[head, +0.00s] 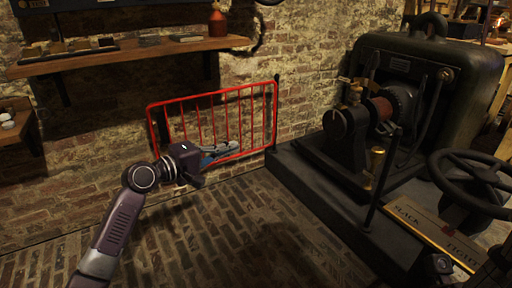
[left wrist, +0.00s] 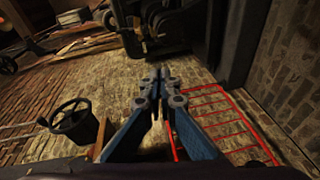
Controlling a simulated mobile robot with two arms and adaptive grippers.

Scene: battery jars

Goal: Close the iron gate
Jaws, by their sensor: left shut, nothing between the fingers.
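The red iron gate (head: 241,95) has a tubular frame with thin upright bars. It stands in front of the brick wall, its right edge at a dark post (head: 275,112) beside the machine's base. The gate also shows in the left wrist view (left wrist: 222,117), to the right of the fingers. My left gripper (head: 234,143) is shut and empty, in front of the gate's lower part in the head view. Its closed fingertips show in the left wrist view (left wrist: 160,85). I cannot tell whether they touch the gate.
A large dark machine (head: 430,60) with a handwheel (head: 478,178) stands on a raised base (head: 310,185) at the right. A wooden shelf (head: 130,55) with a red bottle (head: 217,22) hangs on the wall. The brick floor (head: 200,225) in front of the gate is clear.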

